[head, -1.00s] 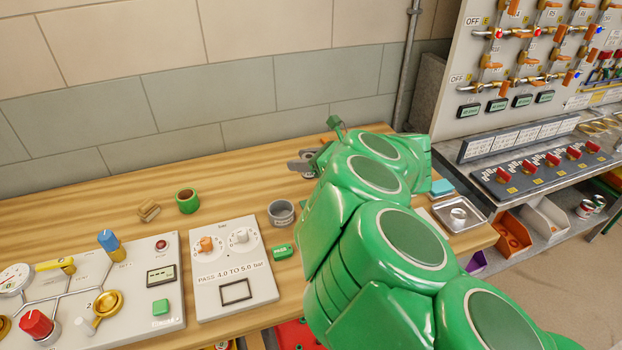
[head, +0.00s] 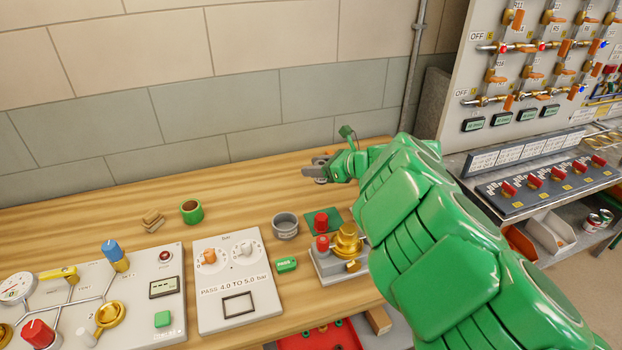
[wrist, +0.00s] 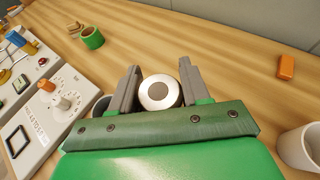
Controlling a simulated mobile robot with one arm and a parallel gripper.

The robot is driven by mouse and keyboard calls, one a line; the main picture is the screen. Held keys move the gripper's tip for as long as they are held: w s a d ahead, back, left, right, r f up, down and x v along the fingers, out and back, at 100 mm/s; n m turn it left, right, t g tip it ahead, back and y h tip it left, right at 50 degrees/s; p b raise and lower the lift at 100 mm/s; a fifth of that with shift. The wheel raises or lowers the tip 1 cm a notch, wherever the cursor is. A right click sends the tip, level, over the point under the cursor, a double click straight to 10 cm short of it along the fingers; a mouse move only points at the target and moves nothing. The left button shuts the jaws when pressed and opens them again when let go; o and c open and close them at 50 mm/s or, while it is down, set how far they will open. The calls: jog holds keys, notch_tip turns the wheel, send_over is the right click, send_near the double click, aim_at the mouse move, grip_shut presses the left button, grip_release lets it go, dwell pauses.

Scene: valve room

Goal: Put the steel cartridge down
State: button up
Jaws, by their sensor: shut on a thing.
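My gripper (wrist: 159,84) is shut on the steel cartridge (wrist: 159,93), a round silvery cylinder with a dark centre spot, seen end-on between the two grey fingers in the wrist view. In the head view my gripper (head: 316,171) is over the back part of the wooden bench (head: 245,200). The cartridge is mostly hidden there by the fingers. I cannot tell whether its lower end touches the bench.
A grey cup (head: 285,225), a green pot (head: 191,211) and a brass-and-red fixture (head: 346,243) stand nearer the front. An orange block (wrist: 286,66) and a pale cup (wrist: 302,147) lie right in the wrist view. Bare wood surrounds the gripper.

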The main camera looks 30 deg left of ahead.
jog(key=shift+w+a+f, duration=0.75)
jog(key=shift+w+f, duration=0.3)
jog(key=shift+f, duration=0.05)
jog(key=shift+w+a+f, duration=0.8)
jog(key=shift+w+f, duration=0.3)
jog(key=shift+f, duration=0.05)
jog(key=shift+w+a+f, duration=0.75)
jog(key=shift+w+f, duration=0.3)
jog(key=shift+f, duration=0.05)
jog(key=shift+f, duration=0.1)
jog(key=shift+w+a+f, duration=0.1)
jog(key=shift+w+f, duration=0.05)
jog(key=shift+w+a+f, duration=0.1)
jog(key=shift+f, duration=1.5)
jog(key=shift+f, duration=0.1)
jog(key=o, duration=1.3)
jog(key=shift+c, duration=0.2)
